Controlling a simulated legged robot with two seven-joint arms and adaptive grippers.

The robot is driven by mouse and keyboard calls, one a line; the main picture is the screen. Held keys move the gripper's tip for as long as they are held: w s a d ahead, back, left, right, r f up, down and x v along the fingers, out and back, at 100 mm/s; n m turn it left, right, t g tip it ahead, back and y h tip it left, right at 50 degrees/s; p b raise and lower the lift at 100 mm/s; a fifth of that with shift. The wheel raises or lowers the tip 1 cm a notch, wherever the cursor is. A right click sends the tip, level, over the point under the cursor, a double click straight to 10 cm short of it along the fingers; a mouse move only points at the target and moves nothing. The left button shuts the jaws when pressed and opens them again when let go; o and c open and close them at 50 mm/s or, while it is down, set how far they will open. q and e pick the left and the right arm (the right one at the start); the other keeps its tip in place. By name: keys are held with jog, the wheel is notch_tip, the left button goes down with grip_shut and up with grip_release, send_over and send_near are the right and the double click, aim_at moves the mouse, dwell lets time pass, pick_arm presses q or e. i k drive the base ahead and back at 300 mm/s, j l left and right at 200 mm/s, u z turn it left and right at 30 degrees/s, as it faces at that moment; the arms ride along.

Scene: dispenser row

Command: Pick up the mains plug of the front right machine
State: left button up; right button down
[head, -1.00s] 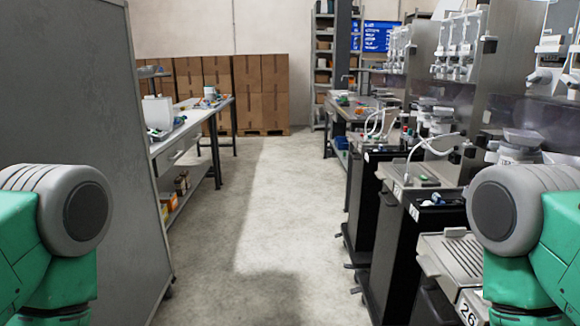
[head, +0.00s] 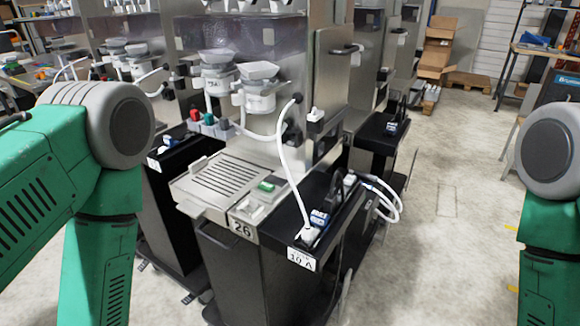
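A dispensing machine marked 26 (head: 243,229) stands nearest in the middle of the head view, with a slotted metal drip tray (head: 222,180) at its front. A white plug (head: 309,237) sits at the front end of the black ledge on its right side, above a "10 A" label. A white cable (head: 283,160) rises from this plug to the machine's side. A blue connector (head: 319,219) lies just behind the plug. Both my arms show at the picture's sides, but neither gripper is in view. I cannot tell which machine the task calls front right.
More machines stand in a row at the left and behind. A looped white cable (head: 388,198) hangs off the ledge's right side. The concrete floor (head: 440,220) on the right is clear. Cardboard boxes (head: 436,50) and a workbench (head: 545,50) stand at the back right.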

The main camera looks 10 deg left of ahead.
aim_at(330, 204)
jog(key=j+z, duration=0.6)
jog(key=z, duration=0.25)
jog(key=k, duration=0.25)
jog(key=i, duration=0.35)
